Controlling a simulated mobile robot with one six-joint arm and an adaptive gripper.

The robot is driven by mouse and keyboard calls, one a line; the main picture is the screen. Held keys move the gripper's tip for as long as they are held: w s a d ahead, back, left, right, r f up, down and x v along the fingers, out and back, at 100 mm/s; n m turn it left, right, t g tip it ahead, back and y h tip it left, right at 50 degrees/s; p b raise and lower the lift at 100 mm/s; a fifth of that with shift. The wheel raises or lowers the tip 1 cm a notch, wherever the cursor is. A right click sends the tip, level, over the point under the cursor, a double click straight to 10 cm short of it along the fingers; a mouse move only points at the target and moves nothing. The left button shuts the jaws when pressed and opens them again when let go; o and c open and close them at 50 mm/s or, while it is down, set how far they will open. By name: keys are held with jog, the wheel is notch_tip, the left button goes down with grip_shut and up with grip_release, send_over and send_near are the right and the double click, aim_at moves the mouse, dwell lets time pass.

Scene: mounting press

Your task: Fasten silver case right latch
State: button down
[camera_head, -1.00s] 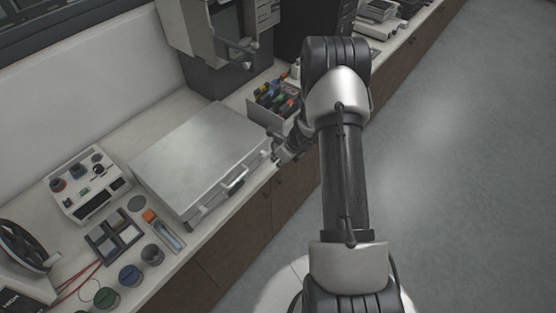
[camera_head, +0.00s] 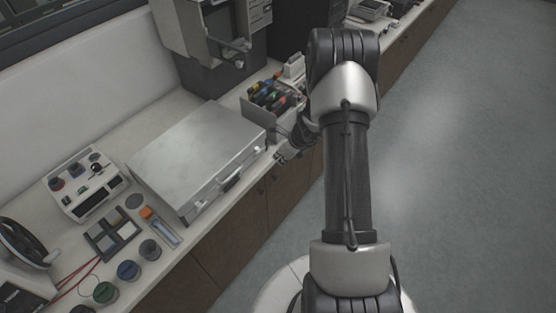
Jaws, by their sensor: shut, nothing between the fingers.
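The silver case (camera_head: 198,150) lies closed on the bench. Its front side, with the handle (camera_head: 230,180), faces the bench's front edge. The right latch, near the case's front right corner, is too small to make out clearly. My gripper (camera_head: 281,157) is shut and empty. It is just off that corner, to the right of the case, with a small gap showing between them. My arm's wrist hides part of the bench behind the gripper.
A holder with coloured items (camera_head: 268,96) stands behind my gripper. A grey machine (camera_head: 212,45) is at the back. A white control box (camera_head: 86,184), a small tray (camera_head: 112,235) and several jars stand left of the case. The floor (camera_head: 450,170) at right is clear.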

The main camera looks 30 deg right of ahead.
notch_tip(320, 180, up, 8)
jog(key=w+p, duration=0.2)
jog(key=shift+a+f, duration=0.2)
jog(key=shift+f, duration=0.05)
